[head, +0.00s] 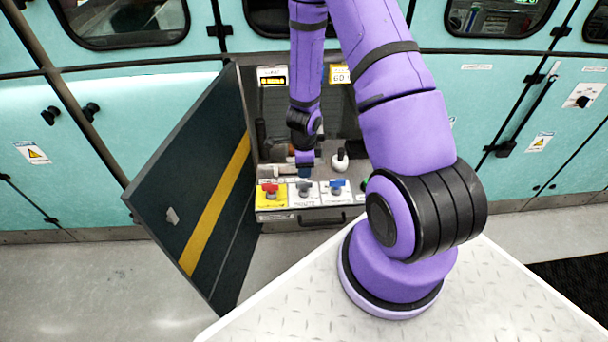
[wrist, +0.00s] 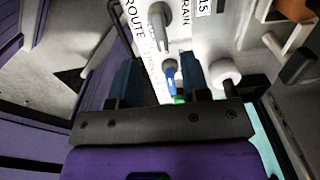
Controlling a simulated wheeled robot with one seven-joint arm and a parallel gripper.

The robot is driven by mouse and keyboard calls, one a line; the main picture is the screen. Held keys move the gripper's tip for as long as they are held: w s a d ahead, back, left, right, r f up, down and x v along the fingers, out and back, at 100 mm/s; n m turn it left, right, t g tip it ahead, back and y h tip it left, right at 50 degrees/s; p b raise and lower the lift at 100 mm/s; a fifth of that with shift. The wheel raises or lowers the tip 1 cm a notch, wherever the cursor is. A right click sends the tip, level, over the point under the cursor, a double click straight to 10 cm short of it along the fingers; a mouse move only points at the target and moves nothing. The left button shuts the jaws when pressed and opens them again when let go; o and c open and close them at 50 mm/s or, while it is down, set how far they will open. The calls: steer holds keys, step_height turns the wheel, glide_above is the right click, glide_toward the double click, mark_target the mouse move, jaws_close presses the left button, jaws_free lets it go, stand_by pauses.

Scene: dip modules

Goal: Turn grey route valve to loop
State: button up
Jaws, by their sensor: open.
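The grey route valve (head: 304,187) is on a white plate marked ROUTE, in the middle of the front panel inside the open cabinet. In the wrist view its grey handle (wrist: 160,28) shows at the top, just beyond my fingertips and apart from them. My gripper (head: 305,172) hangs over the panel, close above the grey valve. In the wrist view my gripper (wrist: 160,65) is open with nothing held. A blue valve handle (wrist: 170,73) appears between the fingers there; whether it lies well below them I cannot tell.
A red valve (head: 270,189) on a yellow plate is left of the grey one, and the blue valve (head: 337,185) is right of it. A white knob (head: 340,160) stands behind. The dark cabinet door (head: 200,190) stands open at left. My arm covers the panel's right end.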

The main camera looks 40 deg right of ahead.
steer(key=shift+r, duration=1.55)
step_height(320, 180, up, 12)
steer(key=n+t+y, duration=0.1)
steer(key=n+t, duration=0.1)
steer(key=n, duration=0.3)
glide_above(304, 182)
steer(key=w+a, duration=0.4)
steer(key=s+a+r+n+t+y, duration=0.1)
steer(key=a+r+n, duration=0.15)
steer(key=r, duration=0.45)
steer(key=s+a+r+n, duration=0.1)
steer(key=a+r+n, duration=0.1)
steer(key=r+n, duration=0.3)
steer(key=s+a+r+n+t+h, duration=0.2)
steer(key=s+r+n, duration=1)
steer(key=s+r, duration=0.8)
steer(key=shift+s+a+r, duration=0.2)
steer(key=shift+s+r, duration=0.1)
steer(key=shift+s, duration=0.05)
